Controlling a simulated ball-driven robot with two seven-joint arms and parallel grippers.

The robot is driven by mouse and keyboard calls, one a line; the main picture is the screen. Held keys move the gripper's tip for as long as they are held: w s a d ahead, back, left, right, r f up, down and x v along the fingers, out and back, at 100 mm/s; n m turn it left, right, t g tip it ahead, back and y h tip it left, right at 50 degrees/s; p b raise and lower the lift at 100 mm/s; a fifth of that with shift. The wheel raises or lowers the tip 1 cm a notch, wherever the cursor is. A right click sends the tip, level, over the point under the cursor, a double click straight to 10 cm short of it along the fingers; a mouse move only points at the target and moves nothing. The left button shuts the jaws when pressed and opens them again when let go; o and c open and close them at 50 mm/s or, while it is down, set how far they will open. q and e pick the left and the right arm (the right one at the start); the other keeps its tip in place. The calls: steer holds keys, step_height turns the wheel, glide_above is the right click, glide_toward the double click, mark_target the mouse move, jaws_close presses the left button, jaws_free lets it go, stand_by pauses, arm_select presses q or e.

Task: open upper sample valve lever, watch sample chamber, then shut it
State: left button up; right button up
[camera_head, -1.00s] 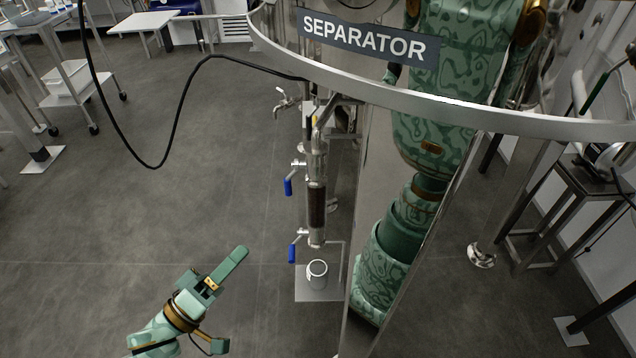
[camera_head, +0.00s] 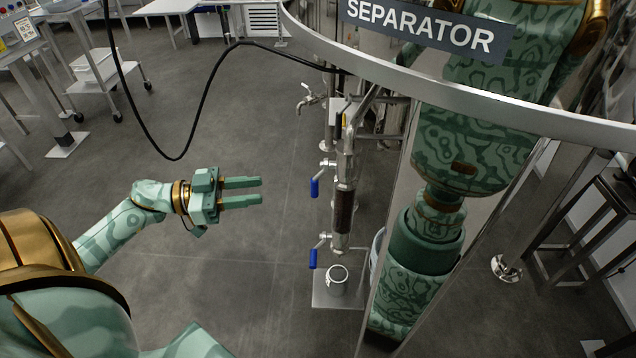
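The upper sample valve lever (camera_head: 314,187) has a blue handle hanging down on the left of the sampling pipe. Below it is the sample chamber (camera_head: 344,207), a dark upright tube between metal fittings. A second blue lever (camera_head: 312,259) hangs at the lower valve. My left gripper (camera_head: 262,191) is open and empty, its two green fingers pointing right. In the picture it is left of the upper lever, at about its height, with a gap between them. My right gripper is not in view.
The SEPARATOR tank (camera_head: 572,121) with its steel rim fills the right; green patterned shapes on it look like my reflection. A metal cup (camera_head: 337,280) stands on a plate under the pipe. A black cable (camera_head: 205,95) loops at upper left. Floor around the gripper is clear.

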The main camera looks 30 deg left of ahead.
mark_target(314, 181)
arm_select(q)
steer(key=b+x, duration=0.1)
steer(key=x, duration=1.2)
steer(key=shift+w+d, duration=0.1)
steer(key=shift+d, duration=0.05)
jaws_close()
